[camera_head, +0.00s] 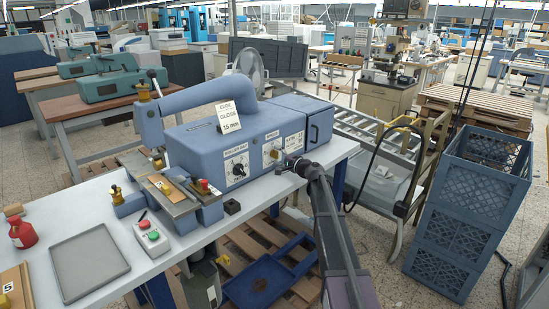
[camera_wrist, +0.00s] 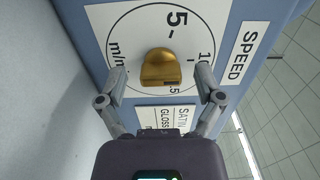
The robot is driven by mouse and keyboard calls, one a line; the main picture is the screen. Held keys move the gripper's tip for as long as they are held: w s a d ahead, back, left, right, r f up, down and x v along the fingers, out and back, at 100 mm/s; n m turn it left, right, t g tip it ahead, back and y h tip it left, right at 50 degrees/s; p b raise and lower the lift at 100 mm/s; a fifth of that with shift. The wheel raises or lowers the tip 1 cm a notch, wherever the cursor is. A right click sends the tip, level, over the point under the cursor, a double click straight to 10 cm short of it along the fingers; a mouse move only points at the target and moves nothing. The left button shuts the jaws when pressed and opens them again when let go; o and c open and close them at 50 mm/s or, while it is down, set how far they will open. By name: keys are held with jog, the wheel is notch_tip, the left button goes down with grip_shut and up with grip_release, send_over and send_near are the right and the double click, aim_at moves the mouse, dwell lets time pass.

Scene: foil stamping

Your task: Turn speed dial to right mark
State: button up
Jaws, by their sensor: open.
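The speed dial is a gold knob (camera_wrist: 158,68) on a white round scale on the blue machine's side. The scale shows 5, 10, 15 and m/min, with the word SPEED beside it. The knob's foot partly covers the scale near 15. My gripper (camera_wrist: 161,76) is open, with one finger on each side of the knob and gaps showing between. In the head view the gold knob (camera_head: 274,153) is small, and my gripper (camera_head: 295,163) is near that panel. I cannot clearly tell which mark the knob points at.
The blue machine (camera_head: 200,150) stands on a white table (camera_head: 185,243). A second panel with a black dial (camera_head: 238,169) is left of the speed panel. A button box (camera_head: 152,236) and grey tray (camera_head: 88,264) lie at front left. Blue crates (camera_head: 468,215) stand at right.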

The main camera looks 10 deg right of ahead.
jog(key=v, duration=1.2)
dwell(0.5)
jog(key=s+a+f+n+g+h+p, duration=0.1)
jog(key=s+a+f+n+g+p, duration=0.35)
jog(key=s, duration=0.45)
jog(key=s+a+f+n+g+h+p, duration=0.1)
jog(key=s+a+f+n+g+h, duration=0.15)
jog(key=s+a+g, duration=0.4)
jog(key=s+d+f+n+g+h+p, duration=0.1)
jog(key=s+n+h+p, duration=0.1)
jog(key=s, duration=0.8)
jog(key=s+d+f+n+g+h+p, duration=0.1)
jog(key=s+h, duration=0.4)
jog(key=s, duration=0.5)
jog(key=shift+d+n+g+p, duration=0.3)
jog(key=shift+n+g+p, duration=0.15)
jog(key=shift+g, duration=0.35)
